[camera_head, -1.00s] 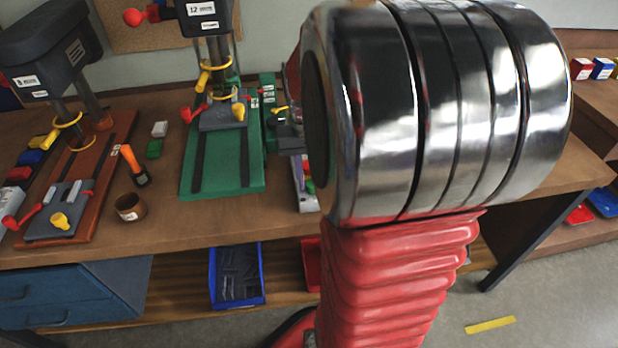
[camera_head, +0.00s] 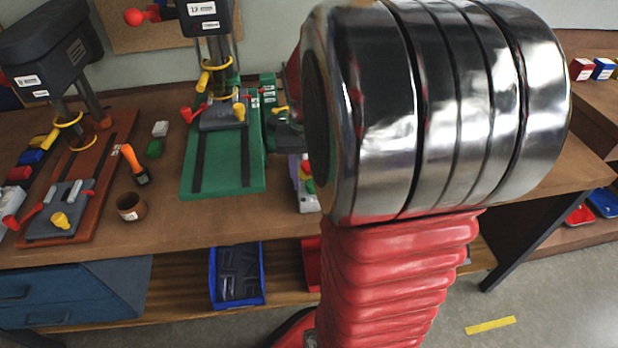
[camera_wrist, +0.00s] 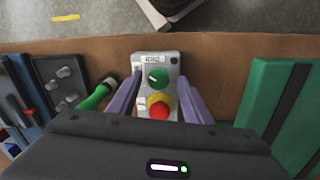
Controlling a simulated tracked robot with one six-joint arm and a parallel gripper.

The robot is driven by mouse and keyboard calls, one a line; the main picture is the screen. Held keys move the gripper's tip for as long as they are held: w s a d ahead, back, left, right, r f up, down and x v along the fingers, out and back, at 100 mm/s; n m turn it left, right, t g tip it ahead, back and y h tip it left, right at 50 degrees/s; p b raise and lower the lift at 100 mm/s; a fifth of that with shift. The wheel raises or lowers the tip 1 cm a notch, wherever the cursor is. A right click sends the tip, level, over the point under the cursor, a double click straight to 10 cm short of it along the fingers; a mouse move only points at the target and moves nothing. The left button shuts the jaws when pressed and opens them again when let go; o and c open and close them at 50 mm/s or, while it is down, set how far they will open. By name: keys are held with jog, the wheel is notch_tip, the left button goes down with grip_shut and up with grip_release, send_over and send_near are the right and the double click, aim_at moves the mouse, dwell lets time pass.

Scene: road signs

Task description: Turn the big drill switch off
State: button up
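A small light-grey control box (camera_wrist: 143,62) lies on the brown bench in the wrist view. It has a label, a green round control (camera_wrist: 156,78) with a white mark, and a red knob (camera_wrist: 159,107) on a yellow ring. My gripper (camera_wrist: 159,80) is open; its two purple fingers lie on either side of the box, and contact cannot be told. In the head view the box (camera_head: 302,190) is partly hidden by my arm. Beside it stands a drill press with a green base (camera_head: 228,165); a second drill press (camera_head: 45,45) has a red-brown base at the far left.
A green-handled tool (camera_wrist: 97,96) lies left of the box in the wrist view, with a grey knobbed block (camera_wrist: 66,84) beyond it. A green base (camera_wrist: 271,88) is on the right.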

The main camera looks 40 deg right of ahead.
aim_at(308, 181)
jog(key=shift+r, duration=0.1)
notch_tip(308, 181, up, 14)
jog(key=shift+w+a+f, duration=0.2)
jog(key=shift+w+a, duration=0.05)
dwell(0.5)
dwell(0.5)
jog(key=s+a+f+n+t, duration=0.2)
jog(key=a+n+t, duration=0.1)
jog(key=a, duration=0.8)
jog(key=s+a+f+n+t, duration=0.2)
jog(key=a+n, duration=0.3)
jog(key=a, duration=0.7)
jog(key=shift+s+n+t, duration=0.4)
jog(key=shift+s+t, duration=0.1)
jog(key=shift+s, duration=0.25)
jog(key=shift+c, duration=0.4)
